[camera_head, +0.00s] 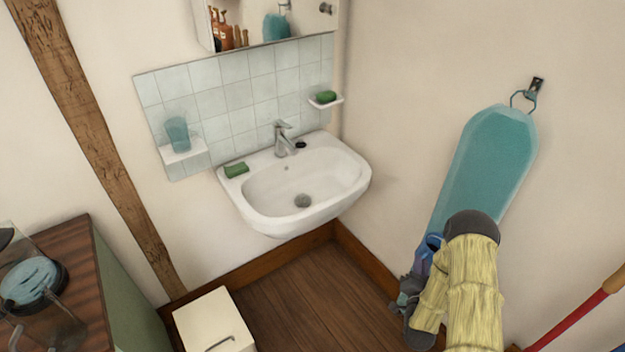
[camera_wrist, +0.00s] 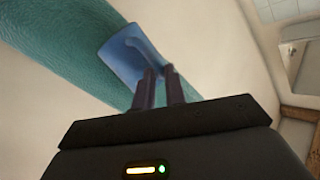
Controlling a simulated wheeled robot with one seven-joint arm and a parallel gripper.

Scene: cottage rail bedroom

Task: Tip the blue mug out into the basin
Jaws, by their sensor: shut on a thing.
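The white basin (camera_head: 304,184) is fixed to the wall at the centre of the head view, with a chrome tap at its back. Its bowl looks empty apart from a dark round drain. The blue mug (camera_wrist: 125,60) is in the wrist view, just beyond the fingers. My gripper (camera_wrist: 160,78) is shut on it. In the head view the mug (camera_head: 430,243) is small and partly hidden by my arm. It is to the right of the basin and apart from it, in front of the teal hanging board. I cannot see what is inside the mug.
A teal ironing-board-like thing (camera_head: 490,150) hangs on the right wall. A green soap (camera_head: 237,170) lies on the basin's left rim. A tumbler (camera_head: 177,133) stands on a small left shelf. A white bin (camera_head: 214,322) and a wooden-topped cabinet (camera_head: 85,262) stand at lower left.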

